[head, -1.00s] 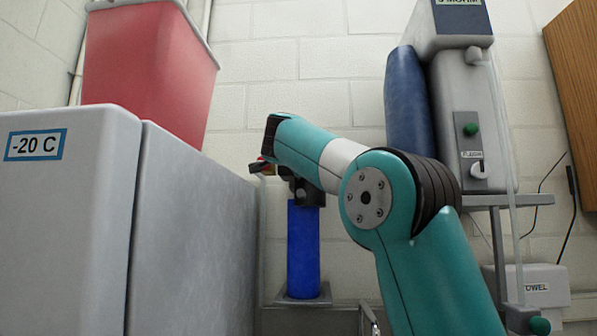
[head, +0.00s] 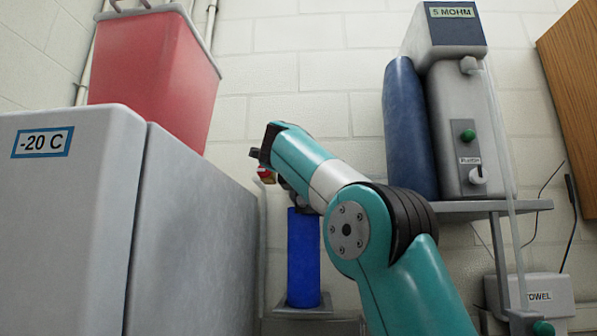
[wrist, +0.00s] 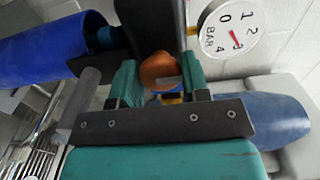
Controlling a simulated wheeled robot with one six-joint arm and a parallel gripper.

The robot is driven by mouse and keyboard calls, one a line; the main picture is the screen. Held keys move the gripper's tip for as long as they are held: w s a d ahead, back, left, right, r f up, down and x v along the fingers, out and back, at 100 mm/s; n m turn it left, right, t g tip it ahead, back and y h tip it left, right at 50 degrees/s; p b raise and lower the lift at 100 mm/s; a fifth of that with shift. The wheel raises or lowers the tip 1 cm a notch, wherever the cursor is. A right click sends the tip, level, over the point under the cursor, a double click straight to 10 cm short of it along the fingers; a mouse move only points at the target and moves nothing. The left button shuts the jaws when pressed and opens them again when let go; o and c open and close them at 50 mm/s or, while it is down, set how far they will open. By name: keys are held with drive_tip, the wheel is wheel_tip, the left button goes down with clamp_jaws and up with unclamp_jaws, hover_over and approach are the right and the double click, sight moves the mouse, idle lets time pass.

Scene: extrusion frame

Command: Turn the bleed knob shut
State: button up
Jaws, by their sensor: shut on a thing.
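An orange-brown round knob (wrist: 160,72), which I take for the bleed knob, sits between the two teal fingers of my gripper (wrist: 160,84) in the wrist view. The fingers are shut on its sides. A dark grey block stands right behind the knob, with a small yellow part beside it. A white pressure gauge (wrist: 228,29) marked BAR is just above and right, its red needle near 2 to 3. In the head view my gripper's end is mostly hidden by the arm; a small red and yellow part (head: 266,175) shows beside it.
A blue cylinder (head: 303,260) stands upright below the arm's end. A grey freezer (head: 190,230) fills the left, with a red bin (head: 150,75) on top. A water unit (head: 462,120) with a dark blue cylinder (head: 408,130) stands on a shelf at right.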

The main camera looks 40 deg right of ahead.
idle(0.3)
drive_tip(key=o, duration=0.9)
drive_tip(key=shift+s, duration=0.1)
drive_tip(key=b+v, duration=0.3)
drive_tip(key=v, duration=1.4)
drive_tip(key=shift+s+a+b, duration=0.1)
drive_tip(key=shift+a+b, duration=0.05)
drive_tip(key=shift+b, duration=0.15)
drive_tip(key=shift+a, duration=0.1)
